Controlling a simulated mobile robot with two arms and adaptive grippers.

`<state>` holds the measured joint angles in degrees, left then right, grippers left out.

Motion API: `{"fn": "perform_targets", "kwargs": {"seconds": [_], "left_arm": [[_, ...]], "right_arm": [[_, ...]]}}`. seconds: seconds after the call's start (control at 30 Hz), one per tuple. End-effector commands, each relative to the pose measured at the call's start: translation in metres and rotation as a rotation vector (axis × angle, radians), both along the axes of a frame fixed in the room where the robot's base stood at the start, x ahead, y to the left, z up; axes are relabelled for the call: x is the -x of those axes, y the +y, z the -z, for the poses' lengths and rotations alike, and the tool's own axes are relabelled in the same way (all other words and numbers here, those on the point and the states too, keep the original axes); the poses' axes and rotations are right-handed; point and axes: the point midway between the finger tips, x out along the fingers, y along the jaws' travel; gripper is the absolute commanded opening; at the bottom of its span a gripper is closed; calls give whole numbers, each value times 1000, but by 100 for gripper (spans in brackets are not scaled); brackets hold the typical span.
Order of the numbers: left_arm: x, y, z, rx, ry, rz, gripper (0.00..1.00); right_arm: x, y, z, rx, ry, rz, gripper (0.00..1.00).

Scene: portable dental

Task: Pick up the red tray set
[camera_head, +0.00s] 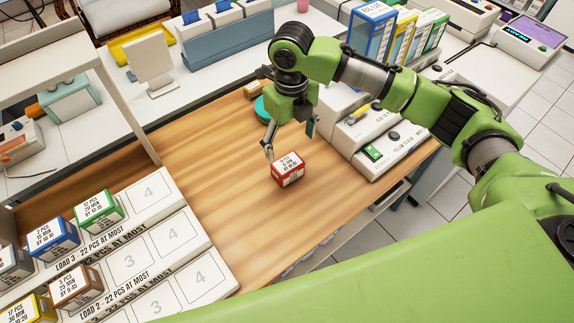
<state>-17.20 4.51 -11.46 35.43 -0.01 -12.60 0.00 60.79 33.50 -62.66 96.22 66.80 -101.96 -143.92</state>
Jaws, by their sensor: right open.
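The red tray set (287,169) is a small red box with a white printed label. It sits on the wooden tabletop (215,215) near the middle of the head view. My right gripper (289,142) hangs above and just behind it with its fingers pointing down and spread apart. One finger is close to the box's upper left edge; I cannot tell whether it touches. Nothing shows between the fingers. My left gripper is not in view.
White numbered racks (191,245) at the lower left hold several coloured boxes, such as a green one (98,212). White devices (377,140) stand close to the right of the red box. A teal round item (260,108) lies behind my gripper. The wood left of the box is clear.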

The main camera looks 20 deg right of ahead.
Motion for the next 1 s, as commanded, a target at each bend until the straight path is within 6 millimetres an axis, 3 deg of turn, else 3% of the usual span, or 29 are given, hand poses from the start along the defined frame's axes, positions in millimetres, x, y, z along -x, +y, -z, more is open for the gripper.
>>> {"fn": "perform_targets", "kwargs": {"seconds": [0.2,0.47,0.7,1.0], "left_arm": [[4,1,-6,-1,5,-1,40],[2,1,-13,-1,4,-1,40],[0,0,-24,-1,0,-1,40],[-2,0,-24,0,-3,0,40]], "right_arm": [[0,0,38,-1,1,3,75],[-1,2,57,-1,0,2,75],[-3,6,92,-1,0,2,75],[-3,6,101,-1,-4,1,75]]}}
